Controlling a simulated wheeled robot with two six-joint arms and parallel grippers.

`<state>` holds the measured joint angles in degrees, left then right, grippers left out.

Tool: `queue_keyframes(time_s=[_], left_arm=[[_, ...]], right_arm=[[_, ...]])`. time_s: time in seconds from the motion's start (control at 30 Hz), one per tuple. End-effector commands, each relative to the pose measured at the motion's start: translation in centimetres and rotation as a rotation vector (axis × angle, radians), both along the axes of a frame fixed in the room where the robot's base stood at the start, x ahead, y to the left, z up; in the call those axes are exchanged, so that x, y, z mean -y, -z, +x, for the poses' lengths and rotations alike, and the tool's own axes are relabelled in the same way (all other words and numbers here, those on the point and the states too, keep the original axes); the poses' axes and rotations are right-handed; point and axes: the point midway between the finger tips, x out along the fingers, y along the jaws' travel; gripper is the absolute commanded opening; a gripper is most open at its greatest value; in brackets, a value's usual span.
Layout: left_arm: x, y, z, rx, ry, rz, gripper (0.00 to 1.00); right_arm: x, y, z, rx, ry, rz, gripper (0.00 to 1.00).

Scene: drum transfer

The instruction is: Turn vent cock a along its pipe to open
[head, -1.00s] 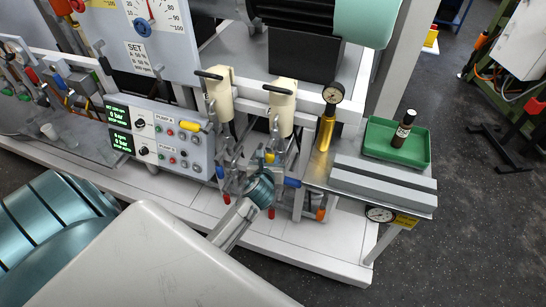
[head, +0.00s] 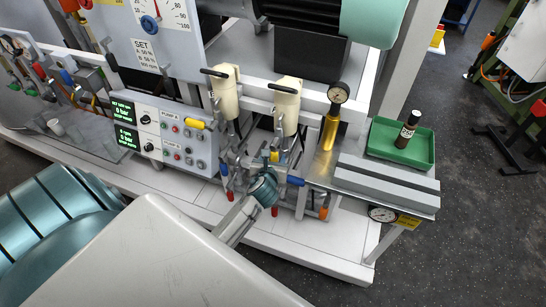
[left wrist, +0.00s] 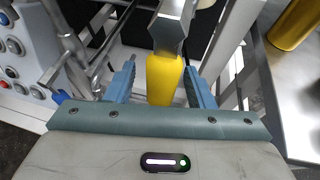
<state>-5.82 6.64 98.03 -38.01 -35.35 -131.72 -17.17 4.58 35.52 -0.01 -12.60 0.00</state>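A yellow lever handle (left wrist: 165,80) with a grey metal end stands between the two blue fingers of my left gripper (left wrist: 160,68) in the left wrist view. Gaps show on both sides of the handle, with the right finger closer. The gripper is open around it. In the head view my left gripper (head: 267,168) is in front of the pipework below two cream cylinders, and a small yellow part (head: 275,157) shows at its tip. Which cock is vent cock a cannot be read from any label. My right gripper is not in view.
Blue (head: 294,181) and red (head: 275,211) handles hang close to the left gripper. A brass cylinder (head: 329,132), grey block (head: 386,183) and green tray (head: 423,157) are to the right.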

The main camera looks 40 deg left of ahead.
Motion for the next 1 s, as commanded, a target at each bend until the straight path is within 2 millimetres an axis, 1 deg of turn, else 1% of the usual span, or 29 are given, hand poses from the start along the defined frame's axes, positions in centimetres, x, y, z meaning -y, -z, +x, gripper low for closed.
queue_keyframes(time_s=[0.13,0.23,0.5,0.6,0.7,0.83,1.0], left_arm=[[0.2,-0.1,-0.3,0.002,0.000,-0.002,0.49],[0.6,-0.4,-1.2,0.001,0.000,-0.003,0.49],[2.7,-2.3,-5.7,0.001,-0.001,-0.004,0.49],[3.3,-3.1,-7.2,0.001,-0.002,-0.004,0.49],[3.9,-3.5,-8.2,0.000,-0.001,-0.002,0.49],[4.2,-4.0,-9.0,0.000,0.000,-0.001,0.49],[4.2,-4.1,-9.1,0.000,0.000,0.000,0.49]], right_arm=[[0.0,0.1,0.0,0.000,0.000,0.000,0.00],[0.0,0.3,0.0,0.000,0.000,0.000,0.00],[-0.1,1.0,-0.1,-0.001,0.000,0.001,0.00],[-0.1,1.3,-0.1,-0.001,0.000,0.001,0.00],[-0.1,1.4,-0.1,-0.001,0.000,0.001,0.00],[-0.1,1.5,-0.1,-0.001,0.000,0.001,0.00],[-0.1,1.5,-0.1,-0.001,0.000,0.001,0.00]])
